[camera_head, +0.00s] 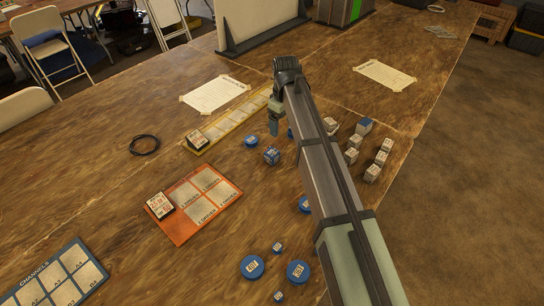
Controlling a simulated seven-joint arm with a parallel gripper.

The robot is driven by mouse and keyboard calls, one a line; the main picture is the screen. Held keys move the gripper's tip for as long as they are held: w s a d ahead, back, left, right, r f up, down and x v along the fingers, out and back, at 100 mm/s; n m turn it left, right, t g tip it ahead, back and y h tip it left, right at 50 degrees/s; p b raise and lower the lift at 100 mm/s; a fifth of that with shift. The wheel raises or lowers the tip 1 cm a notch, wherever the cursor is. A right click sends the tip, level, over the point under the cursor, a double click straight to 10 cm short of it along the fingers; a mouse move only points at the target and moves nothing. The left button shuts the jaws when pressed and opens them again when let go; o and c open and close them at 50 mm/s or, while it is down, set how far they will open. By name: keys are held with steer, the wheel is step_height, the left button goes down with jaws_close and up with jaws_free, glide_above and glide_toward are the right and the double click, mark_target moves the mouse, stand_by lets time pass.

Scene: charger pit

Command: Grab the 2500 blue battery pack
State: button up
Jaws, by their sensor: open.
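The number 2500 is too small to read on any object here. A small blue block with pale markings (272,156) sits on the wooden table below my gripper in the picture. Another block with a blue side (364,126) stands at the back of a group of white blocks (382,158) right of my arm. My gripper (274,127) hangs from the far end of my arm, pointing down, open and apart from the blue block. My arm hides part of the table between the blocks.
Blue discs (252,267) lie around my arm. A yellow tray (232,120) lies behind, with a small box (196,139). A black cable loop (144,145) and paper sheets (215,94) lie on the table.

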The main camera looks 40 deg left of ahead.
steer(key=s+a, duration=0.2)
steer(key=s, duration=0.1)
steer(key=n, duration=0.1)
glide_above(272, 151)
steer(key=f, duration=0.7)
steer(key=shift+s+a+f, duration=0.1)
steer(key=shift+s+f, duration=0.15)
steer(key=shift+f, duration=0.15)
steer(key=shift+w+f, duration=0.15)
steer(key=shift+f, duration=2.5)
steer(key=shift+c, duration=0.2)
steer(key=c, duration=1.2)
